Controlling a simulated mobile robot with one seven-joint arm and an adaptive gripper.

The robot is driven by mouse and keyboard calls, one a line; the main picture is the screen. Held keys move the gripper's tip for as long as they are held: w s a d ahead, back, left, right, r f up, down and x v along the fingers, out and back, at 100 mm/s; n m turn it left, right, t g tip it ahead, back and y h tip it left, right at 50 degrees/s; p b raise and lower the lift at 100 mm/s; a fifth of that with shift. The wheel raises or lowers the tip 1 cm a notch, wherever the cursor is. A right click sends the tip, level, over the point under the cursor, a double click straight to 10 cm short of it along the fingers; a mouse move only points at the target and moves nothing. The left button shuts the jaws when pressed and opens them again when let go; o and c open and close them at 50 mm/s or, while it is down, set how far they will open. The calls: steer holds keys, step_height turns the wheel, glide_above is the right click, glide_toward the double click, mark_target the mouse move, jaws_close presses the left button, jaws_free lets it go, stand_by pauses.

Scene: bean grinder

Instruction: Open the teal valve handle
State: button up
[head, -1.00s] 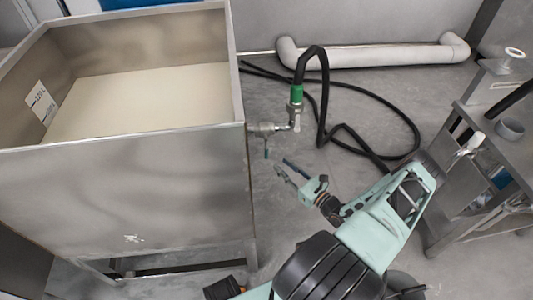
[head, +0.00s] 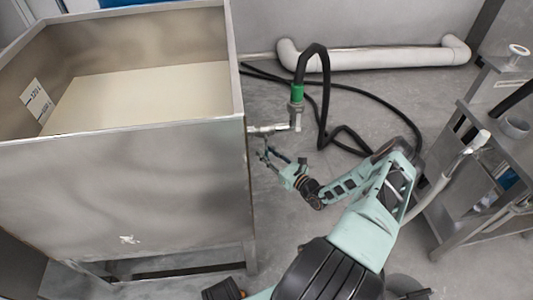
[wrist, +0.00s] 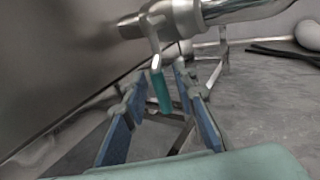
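The teal valve handle (wrist: 161,92) hangs down from the metal valve (wrist: 172,20) in the wrist view. My gripper (wrist: 160,76) is open, with one blue-padded finger on each side of the handle. Gaps show between the handle and both fingers, so it is not gripped. In the head view, my gripper (head: 268,156) is just below the valve (head: 268,129) on the right side of the steel tank. The handle is hard to make out there among the fingers.
The open steel tank (head: 120,180) stands close on the left. A black hose (head: 322,100) with a green collar (head: 297,92) rises from the valve and loops over the floor. A pale pipe (head: 370,58) runs behind, and a metal stand (head: 465,190) is at the right.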

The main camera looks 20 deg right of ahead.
jaws_close()
steer(key=shift+d, duration=0.1)
